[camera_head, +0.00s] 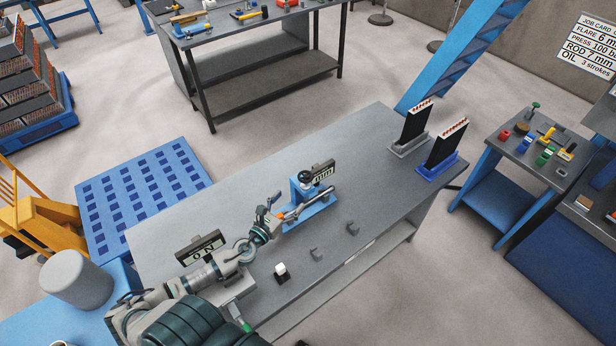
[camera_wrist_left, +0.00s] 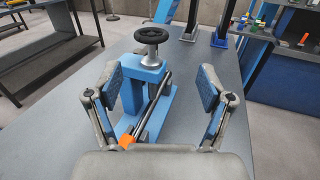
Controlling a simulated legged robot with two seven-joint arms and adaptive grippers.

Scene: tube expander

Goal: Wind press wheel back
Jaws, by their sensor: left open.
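The blue press (camera_head: 312,205) stands on the grey workbench, with a dark handwheel (camera_head: 306,177) on top. The wheel also shows in the left wrist view (camera_wrist_left: 153,35), on a metal screw above the blue frame (camera_wrist_left: 150,75). A dark rod (camera_wrist_left: 157,92) slants along the press, with an orange piece (camera_wrist_left: 126,141) at its near end. My left gripper (camera_head: 271,212) is open and empty, just short of the press. In the wrist view its fingers (camera_wrist_left: 158,88) stand wide on both sides of the press, with the wheel beyond them. My right gripper is not shown.
A display (camera_head: 323,171) stands behind the press, and a dark sign (camera_head: 200,246) is left of my arm. A white-topped block (camera_head: 281,271) and small grey brackets (camera_head: 316,254) sit in front.

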